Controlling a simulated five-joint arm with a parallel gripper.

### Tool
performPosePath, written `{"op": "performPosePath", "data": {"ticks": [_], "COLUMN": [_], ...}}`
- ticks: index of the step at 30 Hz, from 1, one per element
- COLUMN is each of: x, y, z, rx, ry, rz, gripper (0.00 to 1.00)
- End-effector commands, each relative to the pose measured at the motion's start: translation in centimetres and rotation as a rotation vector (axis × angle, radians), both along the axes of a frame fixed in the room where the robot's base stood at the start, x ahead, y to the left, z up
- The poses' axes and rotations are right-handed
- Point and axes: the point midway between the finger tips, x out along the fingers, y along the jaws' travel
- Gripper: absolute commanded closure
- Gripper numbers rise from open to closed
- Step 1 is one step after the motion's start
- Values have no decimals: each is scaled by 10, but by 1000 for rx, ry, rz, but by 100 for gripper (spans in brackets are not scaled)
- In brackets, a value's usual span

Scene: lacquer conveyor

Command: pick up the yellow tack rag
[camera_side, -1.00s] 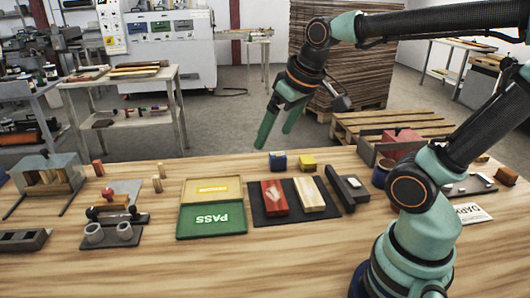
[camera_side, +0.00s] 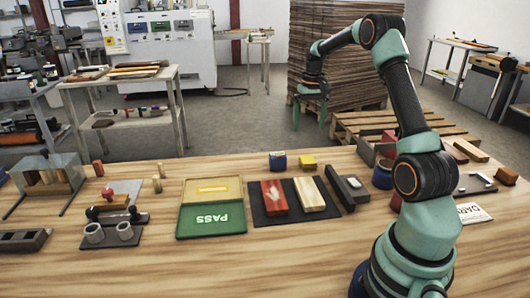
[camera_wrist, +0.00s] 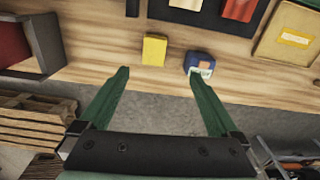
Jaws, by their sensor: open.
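The yellow tack rag (camera_side: 308,163) is a small folded block near the far edge of the wooden table, just right of a blue tin. In the wrist view the yellow tack rag (camera_wrist: 154,50) lies flat ahead of my fingertips, roughly centred between them. My gripper (camera_side: 310,112) is beyond the table's far edge and above the rag, fingers pointing down. In the wrist view my gripper (camera_wrist: 158,78) is open with nothing between its two green fingers. The rag is apart from both fingers.
The blue tin (camera_side: 278,161) stands close beside the rag; in the wrist view the blue tin (camera_wrist: 199,64) is near the right fingertip. A dark mat (camera_side: 262,213) with red and pale blocks lies nearer the camera. A dark-walled holder (camera_wrist: 45,42) is at the left in the wrist view.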

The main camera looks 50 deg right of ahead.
Motion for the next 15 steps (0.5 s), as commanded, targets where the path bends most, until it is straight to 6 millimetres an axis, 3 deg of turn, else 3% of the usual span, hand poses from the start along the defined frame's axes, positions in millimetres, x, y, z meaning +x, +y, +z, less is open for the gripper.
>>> {"op": "performPosePath", "data": {"ticks": [4,15], "x": [-5,-5], "y": [-14,-14], "z": [-14,-68], "rx": [11,14], "ry": [14,17], "rz": [-28,-28], "gripper": [3,3]}}
